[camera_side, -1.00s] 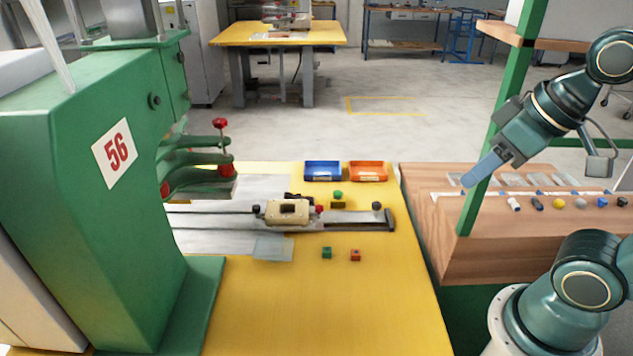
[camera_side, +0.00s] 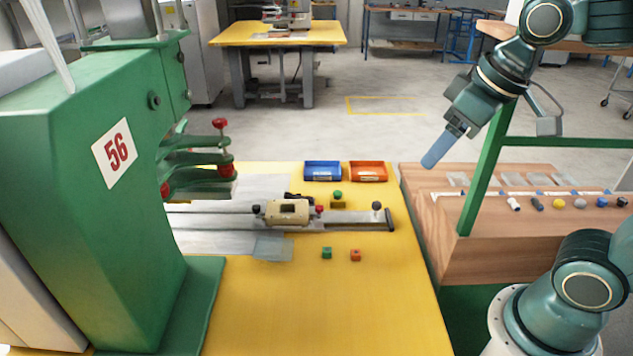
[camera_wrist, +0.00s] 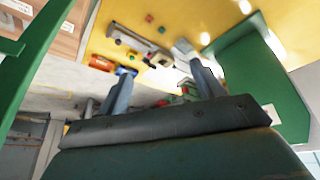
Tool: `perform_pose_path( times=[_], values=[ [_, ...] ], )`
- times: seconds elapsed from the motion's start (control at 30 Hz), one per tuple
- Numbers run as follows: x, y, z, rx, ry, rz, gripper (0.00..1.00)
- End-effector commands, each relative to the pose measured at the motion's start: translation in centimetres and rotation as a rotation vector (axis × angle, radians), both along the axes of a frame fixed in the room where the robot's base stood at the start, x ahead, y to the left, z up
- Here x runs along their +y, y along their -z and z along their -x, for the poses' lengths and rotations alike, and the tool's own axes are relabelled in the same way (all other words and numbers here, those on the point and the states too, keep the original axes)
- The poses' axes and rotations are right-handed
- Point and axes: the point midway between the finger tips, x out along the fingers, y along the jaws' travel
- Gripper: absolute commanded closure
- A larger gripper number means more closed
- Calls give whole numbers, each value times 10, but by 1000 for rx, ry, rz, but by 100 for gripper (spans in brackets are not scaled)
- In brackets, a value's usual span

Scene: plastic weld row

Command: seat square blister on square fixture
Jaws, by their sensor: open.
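My gripper (camera_side: 436,152) hangs above the left end of the wooden table, with nothing seen in it. In the wrist view its two fingers (camera_wrist: 160,72) stand wide apart. Several clear, shallow blisters lie along the back of the wooden table; one is this blister (camera_side: 511,179). I cannot tell from here which is square.
A green press (camera_side: 75,190) stands at the left. Blue (camera_side: 322,178) and orange (camera_side: 367,179) bins sit behind the rail. Small coloured parts line that table.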

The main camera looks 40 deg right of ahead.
Motion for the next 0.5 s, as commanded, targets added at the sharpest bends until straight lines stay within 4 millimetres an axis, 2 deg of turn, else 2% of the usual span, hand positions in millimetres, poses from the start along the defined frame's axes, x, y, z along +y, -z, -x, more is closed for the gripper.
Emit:
perform_pose_path(
  times=[0.27, 0.5],
  values=[
    [10, 3, -61, 65, -88, 29, 33],
    [21, 17, -113, 117, -163, 52, 33]
  ],
)
